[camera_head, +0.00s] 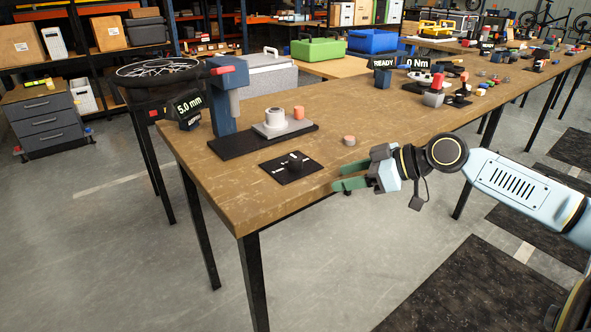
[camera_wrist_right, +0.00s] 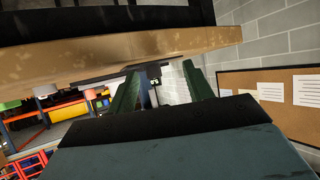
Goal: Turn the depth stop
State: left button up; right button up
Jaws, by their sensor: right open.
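A black plate with a dark knob and white marks (camera_head: 291,167), which looks like the depth stop, lies on the wooden table near its front edge. Behind it stands a blue press (camera_head: 226,95) on a black base, with a display (camera_head: 188,104) reading 5.0 mm. My right gripper (camera_head: 341,178) is at the table's front edge, right of the plate and apart from it. Its green fingers are spread with nothing between them. In the right wrist view the open fingers (camera_wrist_right: 162,85) show beside the table's underside or edge; the knob cannot be made out there. My left gripper is out of view.
A grey block with a white ring (camera_head: 275,117) sits on the press base. A small round orange-topped piece (camera_head: 349,140) lies on the wooden table (camera_head: 230,188) behind my right gripper. Table around the plate is clear.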

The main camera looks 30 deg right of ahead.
jog(key=t, duration=0.1)
send_near(299, 158)
jog(key=s+d, duration=0.1)
jog(key=s, duration=0.1)
jog(key=shift+w+r+b+x, duration=0.1)
jog(key=shift+b+x, duration=0.1)
jog(key=shift+x, duration=0.5)
jog(key=shift+w+r+b+x, duration=0.1)
jog(key=shift+r+b+x, duration=0.1)
jog(key=shift+x, duration=0.5)
jog(key=shift+r+b+x, duration=0.1)
jog(key=shift+b+x, duration=0.1)
jog(key=shift+x, duration=0.5)
jog(key=shift+y, duration=0.3)
jog(key=x, duration=0.7)
jog(key=shift+w+a+f, duration=0.1)
jog(key=shift+w+f, duration=0.05)
jog(key=shift+w, duration=0.1)
jog(key=shift+w+a+f+b, duration=0.3)
jog(key=shift+w, duration=0.1)
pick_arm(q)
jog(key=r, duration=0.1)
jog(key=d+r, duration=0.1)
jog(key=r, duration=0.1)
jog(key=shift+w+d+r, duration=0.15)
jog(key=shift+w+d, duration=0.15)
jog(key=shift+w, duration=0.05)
pick_arm(e)
jog(key=shift+c, duration=0.4)
jog(key=c, duration=0.9)
